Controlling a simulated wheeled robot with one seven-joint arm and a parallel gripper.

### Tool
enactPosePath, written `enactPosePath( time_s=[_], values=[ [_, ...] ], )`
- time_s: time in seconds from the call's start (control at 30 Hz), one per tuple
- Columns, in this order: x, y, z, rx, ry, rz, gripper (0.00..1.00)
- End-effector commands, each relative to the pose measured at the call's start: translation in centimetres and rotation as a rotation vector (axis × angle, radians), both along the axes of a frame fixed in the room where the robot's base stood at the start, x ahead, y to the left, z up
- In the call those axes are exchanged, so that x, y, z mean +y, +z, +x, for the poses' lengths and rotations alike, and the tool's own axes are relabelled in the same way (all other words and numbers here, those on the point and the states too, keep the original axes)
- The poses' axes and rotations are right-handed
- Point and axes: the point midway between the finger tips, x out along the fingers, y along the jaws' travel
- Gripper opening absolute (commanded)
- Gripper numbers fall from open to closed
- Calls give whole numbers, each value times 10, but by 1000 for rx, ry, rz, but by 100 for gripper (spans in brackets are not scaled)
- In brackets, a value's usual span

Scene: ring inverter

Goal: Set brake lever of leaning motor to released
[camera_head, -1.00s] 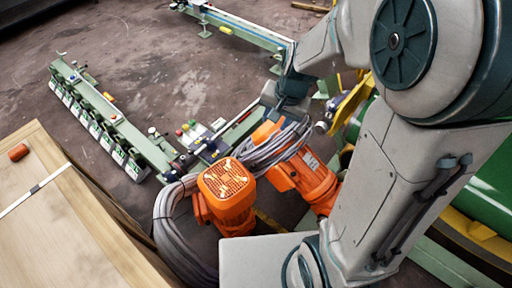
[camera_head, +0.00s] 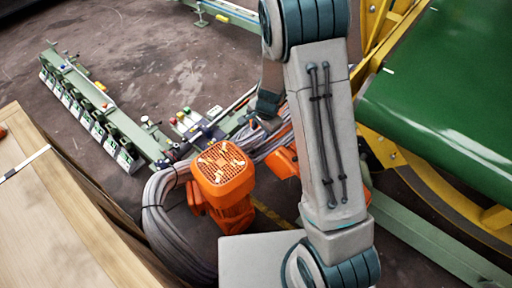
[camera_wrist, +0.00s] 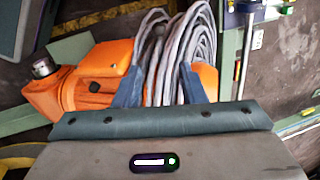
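The leaning orange motor (camera_head: 283,162) lies behind my arm in the head view, mostly hidden, with grey cable looped over it. In the wrist view an orange motor body (camera_wrist: 85,85) with a silver shaft end shows left of a grey cable coil (camera_wrist: 172,50), and more orange shows right of the coil. I cannot make out the brake lever in either current view. My gripper (camera_wrist: 160,72) has its two blue-grey fingers spread apart in front of the coil, with nothing seen gripped. In the head view my wrist end is near the cable, and the fingertips are hidden.
An upright orange motor (camera_head: 222,176) stands left of my arm, beside a thick cable bundle (camera_head: 168,225). A wooden crate (camera_head: 60,220) is at lower left. A green rail with clamps (camera_head: 95,105) lies on the floor. A green drum (camera_head: 440,110) in a yellow frame stands right.

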Motion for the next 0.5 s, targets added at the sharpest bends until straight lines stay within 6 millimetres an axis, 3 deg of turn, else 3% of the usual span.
enactPosePath(
  time_s=[0.3,0.5],
  values=[
    [8,-71,9,4,0,0,37],
    [12,-102,14,3,2,0,37]
  ],
)
